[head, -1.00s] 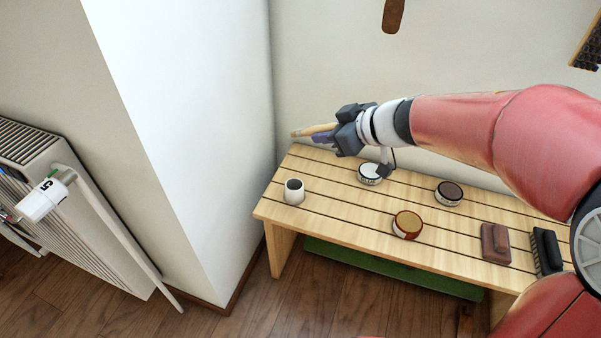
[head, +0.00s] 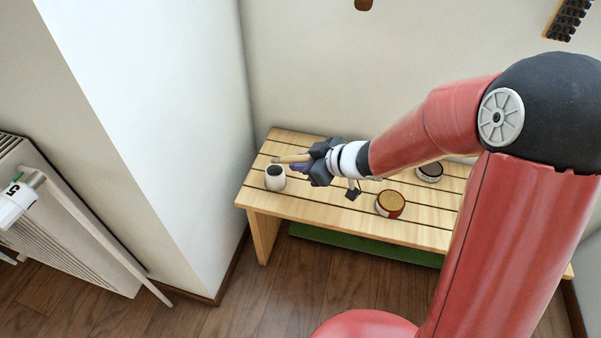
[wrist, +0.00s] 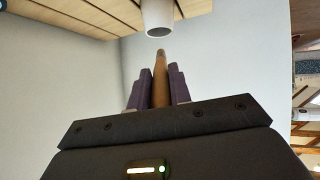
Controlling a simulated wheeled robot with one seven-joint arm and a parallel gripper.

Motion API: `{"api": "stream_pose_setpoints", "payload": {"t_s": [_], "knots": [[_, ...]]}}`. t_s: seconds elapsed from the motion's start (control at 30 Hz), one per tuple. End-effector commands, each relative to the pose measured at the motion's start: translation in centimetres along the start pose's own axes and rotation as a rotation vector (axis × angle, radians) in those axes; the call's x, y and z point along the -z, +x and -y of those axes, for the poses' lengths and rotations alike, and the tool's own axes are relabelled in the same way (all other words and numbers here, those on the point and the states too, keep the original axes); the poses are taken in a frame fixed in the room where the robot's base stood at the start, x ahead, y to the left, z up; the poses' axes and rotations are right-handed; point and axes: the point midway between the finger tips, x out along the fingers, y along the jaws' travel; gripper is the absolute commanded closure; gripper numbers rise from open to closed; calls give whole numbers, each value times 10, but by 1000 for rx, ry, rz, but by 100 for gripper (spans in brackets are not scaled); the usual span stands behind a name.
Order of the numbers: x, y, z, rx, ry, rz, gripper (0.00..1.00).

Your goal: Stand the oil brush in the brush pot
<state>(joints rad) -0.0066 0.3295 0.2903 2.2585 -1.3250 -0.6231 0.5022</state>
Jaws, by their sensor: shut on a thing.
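My gripper (head: 306,162) is shut on the oil brush (head: 290,158), whose tan wooden handle sticks out leftward past the fingers. In the wrist view the brush handle (wrist: 160,82) lies between the two purple-grey fingers and its tip points at the pot. The brush pot (head: 275,179) is a small white cup with a dark inside, standing upright near the left end of the slatted bench. It also shows in the wrist view (wrist: 160,18), just beyond the handle tip. The handle looks close to the pot's rim but outside it. The brush head is hidden by my gripper.
The wooden bench (head: 318,207) stands against the wall. A wall corner (head: 150,130) and a radiator (head: 65,235) are at the left.

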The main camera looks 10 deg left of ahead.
Motion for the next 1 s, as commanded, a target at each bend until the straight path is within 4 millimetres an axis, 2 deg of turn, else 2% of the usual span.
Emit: {"api": "stream_pose_setpoints", "payload": {"t_s": [0.1, 0.2, 0.7, 0.73, 0.87, 1.0], "knots": [[-20, 14, 4, 4, 3, 2, 100], [-29, 20, 5, 3, 2, 1, 100], [-35, 24, 5, 1, 1, 1, 100], [-35, 24, 5, 1, 0, 1, 77], [-34, 23, 5, 1, 0, 1, 60], [-34, 23, 5, 0, 0, 1, 58]]}}
